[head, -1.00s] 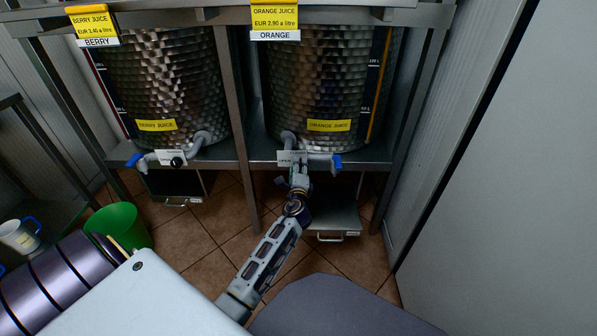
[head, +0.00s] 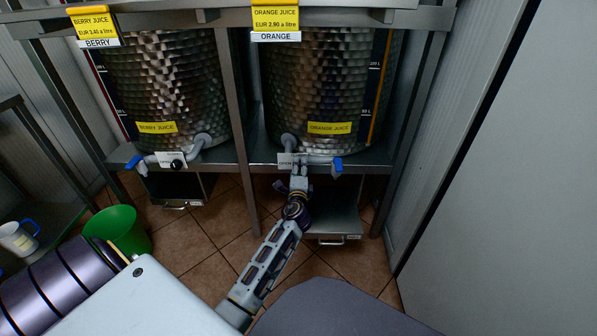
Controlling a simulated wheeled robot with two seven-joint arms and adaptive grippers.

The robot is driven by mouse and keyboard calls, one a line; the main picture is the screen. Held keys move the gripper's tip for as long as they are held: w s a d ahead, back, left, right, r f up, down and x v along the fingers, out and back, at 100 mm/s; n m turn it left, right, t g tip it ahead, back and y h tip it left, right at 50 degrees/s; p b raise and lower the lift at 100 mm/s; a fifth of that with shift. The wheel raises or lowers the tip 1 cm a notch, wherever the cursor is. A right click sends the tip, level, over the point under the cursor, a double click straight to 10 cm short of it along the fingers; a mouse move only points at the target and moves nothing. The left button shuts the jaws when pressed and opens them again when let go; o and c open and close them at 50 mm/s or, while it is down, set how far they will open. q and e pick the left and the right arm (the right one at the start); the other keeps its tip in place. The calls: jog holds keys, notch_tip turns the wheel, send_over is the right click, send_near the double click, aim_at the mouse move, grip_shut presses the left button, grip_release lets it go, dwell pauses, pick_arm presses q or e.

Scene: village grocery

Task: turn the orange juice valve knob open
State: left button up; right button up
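The orange juice tank (head: 318,95) is a dimpled steel drum with a yellow orange juice label (head: 329,128). At its foot is a valve with a white plate (head: 287,160) reading OPEN and a blue end piece (head: 337,165) to the right. My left gripper (head: 299,172) reaches up from below and is right at the valve, over the right part of the plate. The orange valve knob is hidden behind it. I cannot tell whether its fingers are apart, or whether they touch the knob. My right gripper is not in view.
The berry juice tank (head: 165,85) stands to the left, with its black knob (head: 177,165) and blue end piece (head: 134,162). A metal frame post (head: 240,130) stands between the tanks. A green bucket (head: 118,228) and a white jug (head: 17,238) are at lower left.

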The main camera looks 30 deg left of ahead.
pick_arm(q)
jog(key=shift+s+d, duration=0.1)
jog(key=shift+d, duration=0.05)
jog(key=v, duration=1.1)
jog(key=shift+s, duration=0.35)
dwell(0.3)
jog(key=shift+d, duration=0.15)
dwell(0.4)
